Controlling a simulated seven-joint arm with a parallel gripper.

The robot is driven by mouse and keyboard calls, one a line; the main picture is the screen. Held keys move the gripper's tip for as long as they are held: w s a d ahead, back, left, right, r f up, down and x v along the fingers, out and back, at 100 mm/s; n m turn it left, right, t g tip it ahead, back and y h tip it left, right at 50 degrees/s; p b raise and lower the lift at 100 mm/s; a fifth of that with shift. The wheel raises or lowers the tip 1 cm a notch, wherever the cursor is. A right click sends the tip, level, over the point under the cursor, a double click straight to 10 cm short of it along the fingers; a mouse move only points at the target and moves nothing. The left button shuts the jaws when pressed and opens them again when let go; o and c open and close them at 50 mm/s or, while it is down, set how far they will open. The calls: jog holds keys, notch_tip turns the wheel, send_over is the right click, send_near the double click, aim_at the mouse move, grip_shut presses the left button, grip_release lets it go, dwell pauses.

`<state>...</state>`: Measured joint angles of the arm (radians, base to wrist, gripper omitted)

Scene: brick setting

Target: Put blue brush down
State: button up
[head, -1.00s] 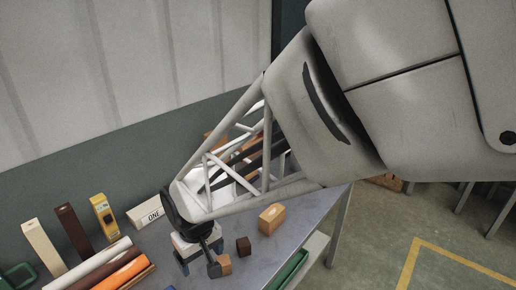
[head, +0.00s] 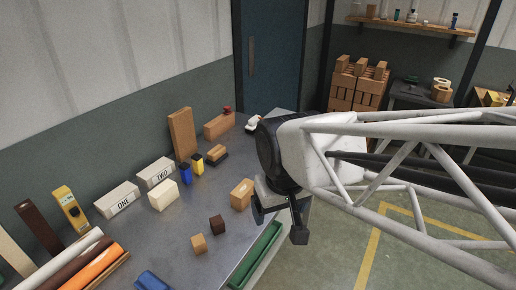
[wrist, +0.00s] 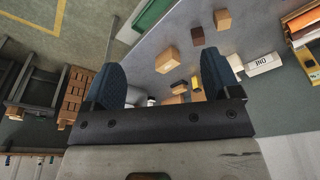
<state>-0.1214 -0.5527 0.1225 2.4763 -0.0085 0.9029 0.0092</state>
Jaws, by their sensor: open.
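My gripper (head: 278,218) is open and empty, above the right edge of the grey table (head: 185,232). In the wrist view its two dark fingers (wrist: 160,85) stand wide apart with nothing between them. A small blue upright item (head: 186,174) stands on the table next to a yellow one (head: 197,164); it may be the blue brush, but it is too small to be sure. Another blue thing (head: 151,281) lies at the bottom edge of the head view, partly cut off. The yellow item also shows in the wrist view (wrist: 195,82).
White blocks marked ONE (head: 117,200) and TWO (head: 156,172) stand at the back. Wooden blocks (head: 242,194) and a dark cube (head: 217,225) lie near my gripper. Colored rolls (head: 97,265) lie at left. A green tray (head: 258,252) runs along the front edge.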

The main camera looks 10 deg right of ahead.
jog(key=s+d+r+m, duration=0.1)
jog(key=s+d, duration=0.3)
jog(key=shift+d+r+m, duration=0.2)
jog(key=shift+r+m, duration=0.1)
jog(key=shift+o, duration=0.4)
dwell(1.0)
jog(key=shift+w+a, duration=0.1)
jog(key=shift+w, duration=0.05)
jog(key=n+g, duration=0.2)
jog(key=n, duration=0.7)
send_near(151, 282)
notch_tip(151, 282, down, 6)
jog(key=shift+w+a+r, duration=0.1)
jog(key=shift+w, duration=0.05)
jog(key=shift+f, duration=1.3)
